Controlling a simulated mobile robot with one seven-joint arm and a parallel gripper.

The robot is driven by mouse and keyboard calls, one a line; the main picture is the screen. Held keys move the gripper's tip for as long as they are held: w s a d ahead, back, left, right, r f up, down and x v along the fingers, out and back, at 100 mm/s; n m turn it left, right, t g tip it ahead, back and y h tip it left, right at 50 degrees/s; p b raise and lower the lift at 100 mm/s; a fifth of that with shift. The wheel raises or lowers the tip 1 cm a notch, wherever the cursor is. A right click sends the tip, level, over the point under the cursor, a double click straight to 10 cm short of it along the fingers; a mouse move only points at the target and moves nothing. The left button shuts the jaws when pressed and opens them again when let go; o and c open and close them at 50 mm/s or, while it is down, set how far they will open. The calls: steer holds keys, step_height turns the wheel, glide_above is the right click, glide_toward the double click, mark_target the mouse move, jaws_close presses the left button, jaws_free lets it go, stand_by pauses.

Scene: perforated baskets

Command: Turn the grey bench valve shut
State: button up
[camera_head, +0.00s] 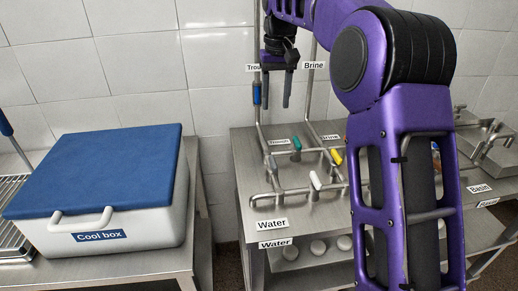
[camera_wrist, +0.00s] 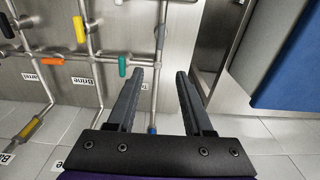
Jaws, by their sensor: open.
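The bench valve with a pale grey-white lever (camera_head: 315,181) sits on the pipework at the front of the steel bench. The lever stands tilted above its pipe. In the wrist view a pale piece shows at the top edge, but too little to tell whether it is this lever. My gripper (camera_head: 277,97) is open and empty, fingers pointing down, above the back of the bench near the wall. It is well apart from the grey lever. In the wrist view its two fingers (camera_wrist: 160,75) are spread, with a pipe and bench surface beyond them.
Green (camera_head: 296,143) and yellow (camera_head: 336,157) levers stand close behind the grey one. A wall pipe with a blue handle (camera_head: 257,93) rises beside my gripper. A cool box (camera_head: 150,220) with a blue lid is at left. My arm hides the bench's right part.

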mark_target(273, 161)
steer(key=shift+g, duration=0.3)
steer(key=f+b, duration=0.1)
steer(key=f, duration=0.5)
steer(key=f+b, duration=0.1)
steer(key=f, duration=0.5)
steer(key=f+b, duration=0.1)
steer(key=f, duration=0.5)
steer(key=shift+s+f, duration=0.15)
steer(key=shift+s, duration=0.15)
jaws_close()
